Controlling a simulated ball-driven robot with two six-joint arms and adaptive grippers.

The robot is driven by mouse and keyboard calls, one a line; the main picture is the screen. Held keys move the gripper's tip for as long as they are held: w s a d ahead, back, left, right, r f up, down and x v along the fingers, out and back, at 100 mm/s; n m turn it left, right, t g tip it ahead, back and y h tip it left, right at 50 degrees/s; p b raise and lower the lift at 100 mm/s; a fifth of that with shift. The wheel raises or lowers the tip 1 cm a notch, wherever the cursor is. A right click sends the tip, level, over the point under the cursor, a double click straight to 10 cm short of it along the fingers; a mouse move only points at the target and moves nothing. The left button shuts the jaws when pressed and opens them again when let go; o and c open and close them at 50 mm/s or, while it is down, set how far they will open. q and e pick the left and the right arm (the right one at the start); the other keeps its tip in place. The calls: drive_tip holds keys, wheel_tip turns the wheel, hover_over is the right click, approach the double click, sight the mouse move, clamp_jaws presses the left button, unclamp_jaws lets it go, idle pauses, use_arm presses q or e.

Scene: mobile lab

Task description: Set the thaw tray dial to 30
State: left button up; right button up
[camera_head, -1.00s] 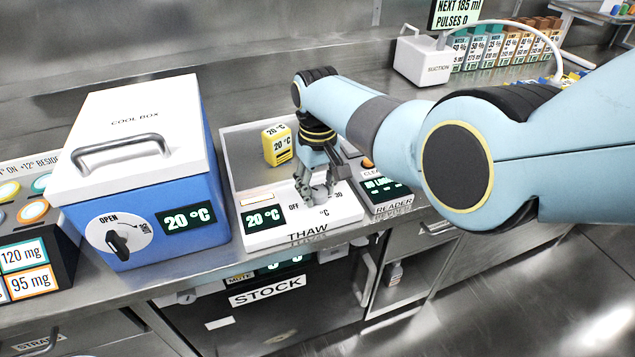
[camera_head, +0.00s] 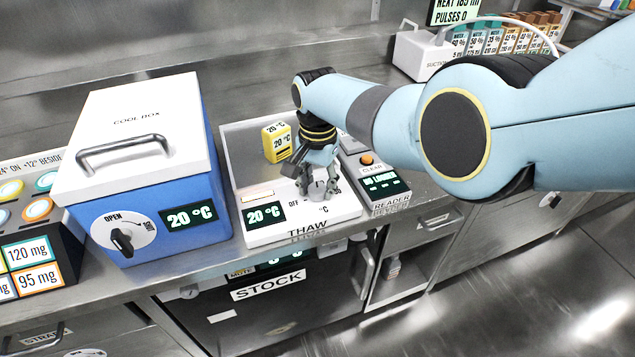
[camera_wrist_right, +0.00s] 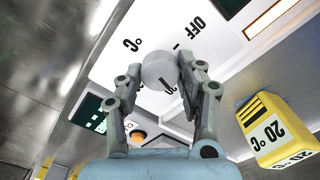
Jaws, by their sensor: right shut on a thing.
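The thaw tray (camera_head: 262,234) is a white-fronted unit on the counter, with a display (camera_head: 264,215) reading 20 °C. Its dial (camera_wrist_right: 160,71) is a round pale grey knob with a dark mark near its lower edge in the right wrist view. OFF and °C are readable beside it; another number is partly hidden. My right gripper (camera_head: 318,190) is shut on the dial from above, one finger on each side, as the right wrist view (camera_wrist_right: 166,80) also shows. The fingers hide much of the dial in the head view. My left gripper is not in view.
A yellow block (camera_head: 277,142) marked 20 °C stands in the tray's recess behind the dial. The blue cool box (camera_head: 150,200) stands close on the left, the reader (camera_head: 378,184) close on the right. A suction unit (camera_head: 420,52) and several labelled boxes stand at back right.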

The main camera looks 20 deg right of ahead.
sight(318, 187)
drive_tip(key=m, duration=0.3)
drive_tip(key=shift+m, duration=0.4)
drive_tip(key=m, duration=0.3)
drive_tip(key=shift+m, duration=0.3)
drive_tip(key=m, duration=0.4)
drive_tip(key=shift+s+m+p, duration=0.1)
drive_tip(key=shift+m+p, duration=0.2)
drive_tip(key=shift+m, duration=1.7)
drive_tip(key=o, duration=1.2)
drive_tip(key=shift+c, duration=0.2)
wheel_tip(318, 187, up, 12)
